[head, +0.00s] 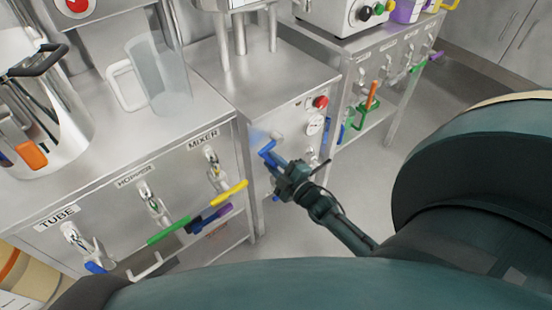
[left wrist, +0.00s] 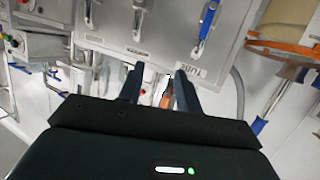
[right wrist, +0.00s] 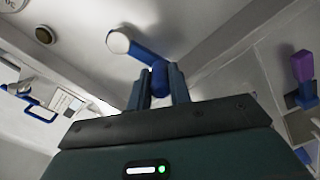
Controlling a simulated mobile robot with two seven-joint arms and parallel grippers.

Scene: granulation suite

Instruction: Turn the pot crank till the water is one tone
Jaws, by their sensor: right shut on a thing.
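The crank (head: 267,150) is a blue arm on a pale hub on the front of the steel cabinet. In the right wrist view, its blue grip (right wrist: 160,75) sits between the fingertips. My right gripper (head: 281,168) is shut on that grip; it also shows in the right wrist view (right wrist: 160,88). My left gripper (left wrist: 160,85) shows only in its own wrist view, fingers apart, with no object clearly held. I cannot see the water or its tone. Only steel legs and the underside of a vessel (head: 236,5) show above the cabinet.
A red knob (head: 320,102) and a gauge (head: 314,124) sit right of the crank. The MIXER bench (head: 185,130) at left has colored valve handles sticking out. A clear jug (head: 160,80) and steel pitcher (head: 45,110) stand on it. Clear floor (head: 385,185) lies right.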

